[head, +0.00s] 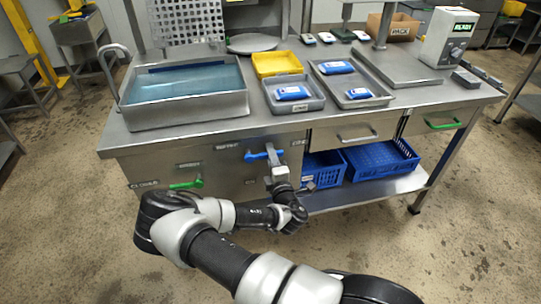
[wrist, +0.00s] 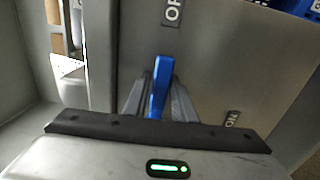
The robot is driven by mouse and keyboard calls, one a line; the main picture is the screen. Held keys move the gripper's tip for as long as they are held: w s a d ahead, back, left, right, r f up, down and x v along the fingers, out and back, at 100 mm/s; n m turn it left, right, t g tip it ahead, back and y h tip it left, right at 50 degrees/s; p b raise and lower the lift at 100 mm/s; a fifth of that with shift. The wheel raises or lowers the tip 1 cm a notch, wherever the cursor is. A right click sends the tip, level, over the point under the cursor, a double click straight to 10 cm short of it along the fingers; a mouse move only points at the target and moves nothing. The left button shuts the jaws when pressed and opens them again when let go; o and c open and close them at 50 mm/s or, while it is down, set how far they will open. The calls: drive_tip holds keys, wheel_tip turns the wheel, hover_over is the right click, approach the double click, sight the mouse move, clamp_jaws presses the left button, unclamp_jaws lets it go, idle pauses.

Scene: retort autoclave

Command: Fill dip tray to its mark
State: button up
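The dip tray (head: 185,112) is a deep steel basin at the left of the bench top, with blue water (head: 187,80) in it; no fill mark can be made out. A blue lever handle (head: 258,155) on the bench's front panel lies about level. It also shows in the wrist view (wrist: 158,88), between the two fingers. My gripper (head: 279,168) is at the lever's right end, its fingers (wrist: 160,98) close against both sides of the lever. Contact is partly hidden. A green lever (head: 186,184) sits lower left on the same panel.
A yellow bin (head: 277,64), a grey tray (head: 312,104) with a blue pack and a steel tray (head: 385,100) with blue packs stand right of the basin. Blue crates (head: 380,161) are on the lower shelf. The floor in front is clear.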

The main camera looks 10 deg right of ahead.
drive_tip(key=shift+o, duration=1.2)
drive_tip(key=s+p, duration=0.1)
drive_tip(key=s, duration=1.6)
drive_tip(key=shift+s, duration=0.25)
